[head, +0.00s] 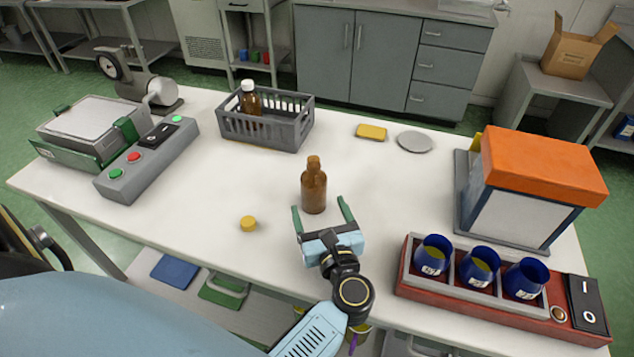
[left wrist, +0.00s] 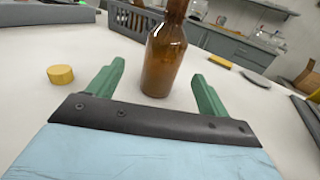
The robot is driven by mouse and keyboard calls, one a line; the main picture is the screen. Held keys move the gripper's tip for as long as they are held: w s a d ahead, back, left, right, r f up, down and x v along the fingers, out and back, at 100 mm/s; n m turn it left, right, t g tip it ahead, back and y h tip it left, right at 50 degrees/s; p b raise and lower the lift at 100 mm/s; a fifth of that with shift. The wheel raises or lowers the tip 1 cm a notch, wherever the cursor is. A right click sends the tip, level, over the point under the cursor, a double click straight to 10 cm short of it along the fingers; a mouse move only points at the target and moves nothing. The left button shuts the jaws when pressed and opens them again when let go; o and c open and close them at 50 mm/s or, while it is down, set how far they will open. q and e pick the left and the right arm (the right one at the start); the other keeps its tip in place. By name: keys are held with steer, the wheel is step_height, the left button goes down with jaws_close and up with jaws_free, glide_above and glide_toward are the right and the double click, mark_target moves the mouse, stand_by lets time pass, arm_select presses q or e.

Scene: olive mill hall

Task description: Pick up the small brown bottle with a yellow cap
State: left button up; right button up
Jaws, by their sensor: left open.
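A brown glass bottle (head: 314,190) stands upright on the white table, its neck brown with no yellow cap visible on it. A small yellow cap (head: 248,223) lies on the table to the left of the bottle; it also shows in the left wrist view (left wrist: 61,75). My left gripper (head: 319,209) is open, its green fingers pointing at the bottle from the near side. In the left wrist view the bottle (left wrist: 163,65) stands between the finger directions, at or just beyond the tips; its top is cut off. I cannot tell whether they touch. My right gripper is not in view.
A grey crate (head: 264,134) behind holds a brown bottle with a white cap (head: 249,97). A red rack (head: 478,295) with blue cups is at front right, an orange-topped box (head: 545,165) beyond it. A control box (head: 147,160) is at left.

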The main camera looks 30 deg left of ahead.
mark_target(316, 197)
arm_select(q)
steer(key=x, duration=0.2)
steer(key=shift+w+a, duration=0.25)
steer(key=shift+a, duration=0.05)
steer(key=shift+w+a, duration=0.25)
steer(key=shift+w, duration=0.05)
steer(key=shift+w+a, duration=0.4)
steer(key=shift+w, duration=0.05)
steer(key=p+x, duration=0.1)
steer(key=x, duration=0.2)
steer(key=shift+w+a+f, duration=0.15)
steer(key=shift+w+f, duration=0.05)
steer(key=shift+w, duration=0.2)
steer(key=shift+w+a, duration=0.15)
steer(key=shift+c, duration=0.3)
steer(key=c, duration=1.3)
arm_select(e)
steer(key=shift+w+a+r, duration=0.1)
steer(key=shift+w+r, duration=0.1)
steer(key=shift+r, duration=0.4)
arm_select(q)
steer(key=shift+r, duration=0.25)
